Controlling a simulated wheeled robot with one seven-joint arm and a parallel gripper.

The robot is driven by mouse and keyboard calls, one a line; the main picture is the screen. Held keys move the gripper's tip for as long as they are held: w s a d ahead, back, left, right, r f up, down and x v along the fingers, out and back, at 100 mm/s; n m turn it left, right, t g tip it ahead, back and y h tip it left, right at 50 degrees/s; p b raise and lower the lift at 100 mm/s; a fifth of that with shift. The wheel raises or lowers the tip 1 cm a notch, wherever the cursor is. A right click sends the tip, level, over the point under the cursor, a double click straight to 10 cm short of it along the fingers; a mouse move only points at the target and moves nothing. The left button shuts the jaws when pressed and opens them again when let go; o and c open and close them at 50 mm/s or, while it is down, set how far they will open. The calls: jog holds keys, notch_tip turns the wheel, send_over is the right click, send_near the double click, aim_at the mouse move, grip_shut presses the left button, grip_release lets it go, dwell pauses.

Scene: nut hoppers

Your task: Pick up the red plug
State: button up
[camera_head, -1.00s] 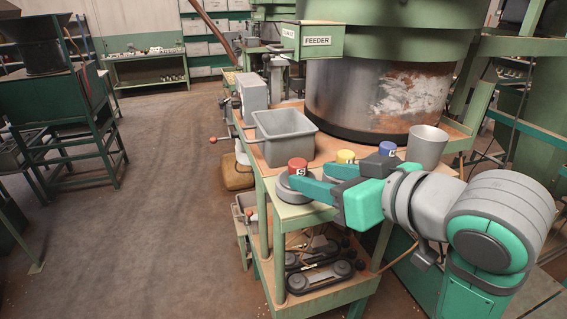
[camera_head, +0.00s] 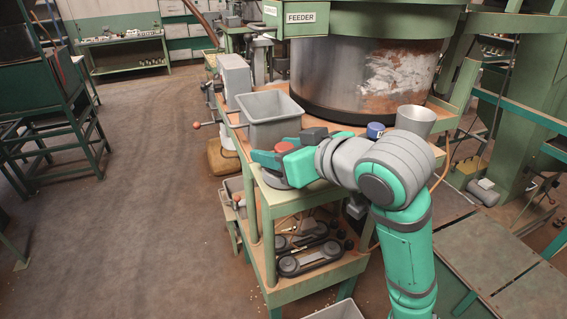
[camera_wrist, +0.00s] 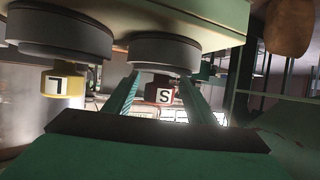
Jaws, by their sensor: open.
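The red plug (camera_head: 284,147), marked "S", stands on a round grey base (camera_head: 270,178) at the near end of the green-framed bench. My gripper (camera_head: 281,150) is open at the plug's height, with its fingers on either side of it. The wrist view is upside down and shows the red plug (camera_wrist: 160,92) between the two teal fingers, with its grey base (camera_wrist: 165,52) above it in the picture. I cannot tell whether a finger touches it. A yellow plug marked "L" (camera_wrist: 62,84) stands beside it on its own base; my gripper hides it in the head view.
A blue plug (camera_head: 375,130) and a grey cup (camera_head: 415,121) stand further right on the bench. A grey bin (camera_head: 270,132) stands just behind the red plug. The large metal hopper (camera_head: 340,80) rises behind. Open floor (camera_head: 120,220) lies to the left.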

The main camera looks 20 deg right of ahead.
jog(key=shift+w+a+f, duration=0.1)
jog(key=shift+w+f, duration=0.15)
jog(key=shift+w, duration=0.45)
jog(key=shift+c, duration=0.6)
jog(key=c, duration=1.2)
jog(key=shift+o, duration=0.2)
